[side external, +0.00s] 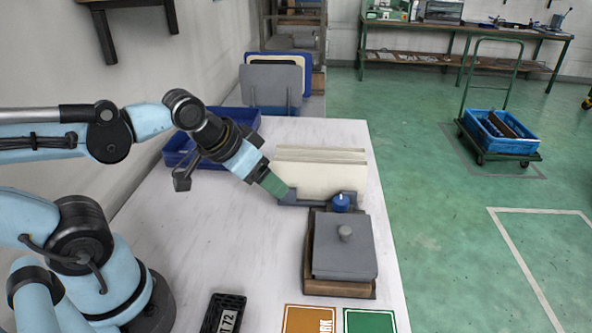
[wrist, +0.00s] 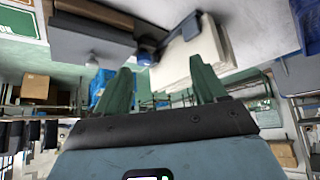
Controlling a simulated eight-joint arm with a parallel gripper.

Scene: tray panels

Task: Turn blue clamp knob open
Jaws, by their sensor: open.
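The blue clamp knob (side external: 341,202) stands at the right front corner of a grey rack holding several upright cream panels (side external: 322,172). In the wrist view, the knob (wrist: 144,57) shows between the panels and a grey-lidded box, in line with the gap between my fingers. My gripper (side external: 282,190) has green fingers and points down and to the right, left of the knob and close to the panels' left end. It is open and empty, apart from the knob. In the wrist view, the fingers (wrist: 160,66) are spread wide.
A wooden box with a grey lid (side external: 346,258) and round handle stands just in front of the knob. Blue bins (side external: 183,150) sit behind my arm. A black tray (side external: 224,313) and orange and green cards (side external: 368,321) lie at the front. The table's left middle is clear.

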